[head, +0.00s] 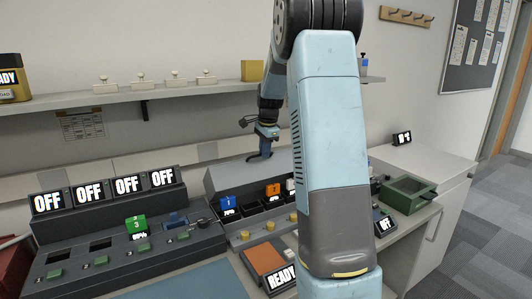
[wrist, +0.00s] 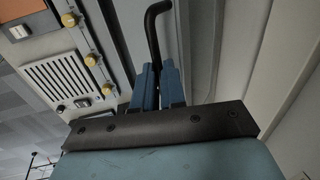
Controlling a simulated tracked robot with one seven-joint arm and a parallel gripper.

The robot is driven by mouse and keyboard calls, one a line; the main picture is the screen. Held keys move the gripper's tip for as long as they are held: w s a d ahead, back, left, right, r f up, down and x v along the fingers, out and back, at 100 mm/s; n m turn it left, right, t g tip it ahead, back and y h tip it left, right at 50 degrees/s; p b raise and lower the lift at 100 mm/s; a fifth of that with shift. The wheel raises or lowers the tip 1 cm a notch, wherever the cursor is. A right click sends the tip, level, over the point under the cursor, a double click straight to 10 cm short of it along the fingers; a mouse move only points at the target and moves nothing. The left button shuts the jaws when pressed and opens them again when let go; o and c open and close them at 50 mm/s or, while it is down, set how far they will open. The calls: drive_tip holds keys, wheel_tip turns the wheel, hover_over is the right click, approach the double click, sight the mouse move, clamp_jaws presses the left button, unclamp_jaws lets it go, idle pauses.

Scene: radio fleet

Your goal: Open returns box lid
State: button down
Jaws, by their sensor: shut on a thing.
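My gripper (head: 263,137) reaches down over the back of the bench in the head view. It is shut on a black bent handle (head: 259,155), which also shows between the blue fingers (wrist: 159,85) in the wrist view (wrist: 153,28). A long grey panel (head: 228,176), apparently the box lid, stands tilted behind a row of dark compartments. The handle is close to this panel; I cannot tell how it joins it. My arm hides the right end of the panel and row.
Radios with a blue label (head: 228,202) and an orange label (head: 273,189) stand in the row. Yellow knobs (head: 268,226) line its front. A charger bank (head: 120,245) is at left, a green tray (head: 408,194) at right. A shelf (head: 140,97) runs above.

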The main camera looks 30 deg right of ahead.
drive_tip(key=shift+a+f, duration=0.1)
drive_tip(key=shift+f, duration=0.15)
drive_tip(key=c, duration=1.4)
unclamp_jaws()
drive_tip(key=shift+w+f, duration=0.1)
drive_tip(key=shift+w, duration=0.05)
drive_tip(key=shift+c, duration=0.2)
drive_tip(key=shift+o, duration=1.2)
drive_tip(key=shift+r, duration=0.2)
drive_tip(key=shift+r, duration=0.1)
wheel_tip(320, 180, up, 13)
drive_tip(key=s, duration=0.2)
drive_tip(key=shift+s, duration=0.3)
drive_tip(key=shift+r, duration=0.1)
